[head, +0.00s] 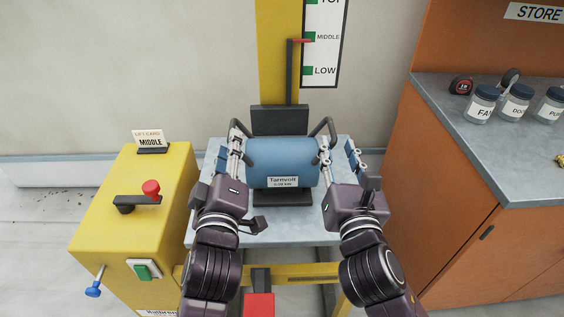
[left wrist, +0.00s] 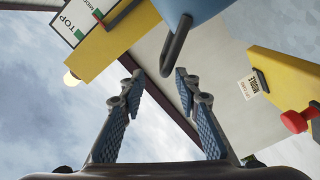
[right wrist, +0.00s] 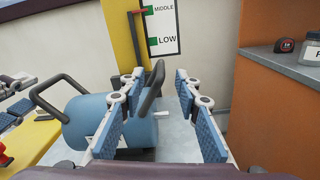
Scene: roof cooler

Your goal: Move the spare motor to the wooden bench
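The spare motor, a blue cylinder labelled Tarnvolt (head: 282,163), sits on a black base on the grey lift platform (head: 265,236). A dark bar handle stands out at each end. My left gripper (head: 229,150) is beside its left end; in the left wrist view the open fingers point toward the left handle (left wrist: 177,45). My right gripper (head: 339,150) is at its right end; in the right wrist view the right handle (right wrist: 153,88) shows between the open fingers. Contact with either handle cannot be told. I cannot make out a wooden bench.
A yellow control box (head: 100,215) with a red-knobbed lever and a card reading MIDDLE stands left. A yellow mast (head: 279,70) rises behind, its red pointer at MIDDLE on the scale (head: 322,50). An orange cabinet (head: 440,200) with jars on its grey top is right.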

